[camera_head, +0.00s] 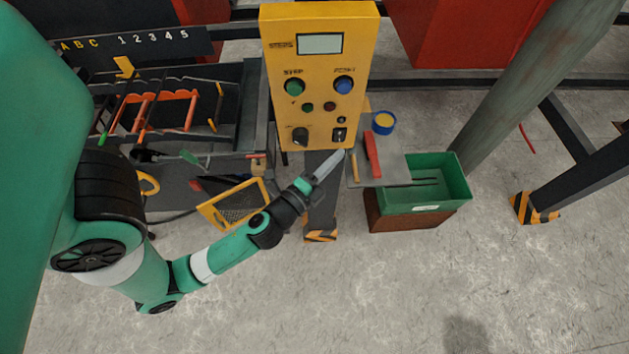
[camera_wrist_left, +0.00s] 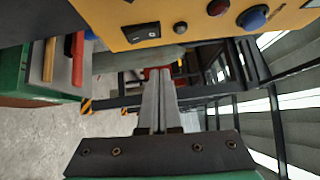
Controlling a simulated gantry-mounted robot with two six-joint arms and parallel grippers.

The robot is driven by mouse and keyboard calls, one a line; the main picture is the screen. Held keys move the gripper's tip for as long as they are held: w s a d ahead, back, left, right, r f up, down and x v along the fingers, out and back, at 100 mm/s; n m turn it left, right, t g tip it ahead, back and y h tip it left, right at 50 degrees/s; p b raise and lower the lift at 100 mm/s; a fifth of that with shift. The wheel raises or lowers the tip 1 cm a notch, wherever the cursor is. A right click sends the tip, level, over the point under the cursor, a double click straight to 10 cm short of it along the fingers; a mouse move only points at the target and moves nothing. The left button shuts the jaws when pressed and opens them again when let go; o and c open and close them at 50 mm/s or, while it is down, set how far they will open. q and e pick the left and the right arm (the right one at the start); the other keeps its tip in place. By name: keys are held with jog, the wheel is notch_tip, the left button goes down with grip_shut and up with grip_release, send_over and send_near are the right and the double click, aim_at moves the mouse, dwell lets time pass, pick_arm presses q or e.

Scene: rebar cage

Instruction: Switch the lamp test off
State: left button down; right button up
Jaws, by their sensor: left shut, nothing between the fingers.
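The yellow control panel (camera_head: 318,75) stands on a dark post. A black rocker switch (camera_head: 339,134) is at its lower right and also shows in the left wrist view (camera_wrist_left: 141,32). A black rotary knob (camera_head: 300,136) is at the lower left. Two small dark lamps or buttons sit mid-panel. The labels are too small to read, so I cannot tell the switch's position. My left gripper (camera_head: 335,162) is shut and empty, its tips just below the panel's lower edge near the rocker; it also shows in the left wrist view (camera_wrist_left: 157,82). No contact is visible.
A green button (camera_head: 294,87) and a blue button (camera_head: 344,85) sit higher on the panel. A grey shelf (camera_head: 395,172) with a red-handled tool (camera_head: 372,154) and a blue tin (camera_head: 384,123) is close to the right.

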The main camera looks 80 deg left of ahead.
pick_arm(q)
jog(key=b+v, duration=0.2)
jog(key=v, duration=0.6)
jog(key=shift+s+r+b, duration=0.35)
jog(key=shift+r, duration=0.15)
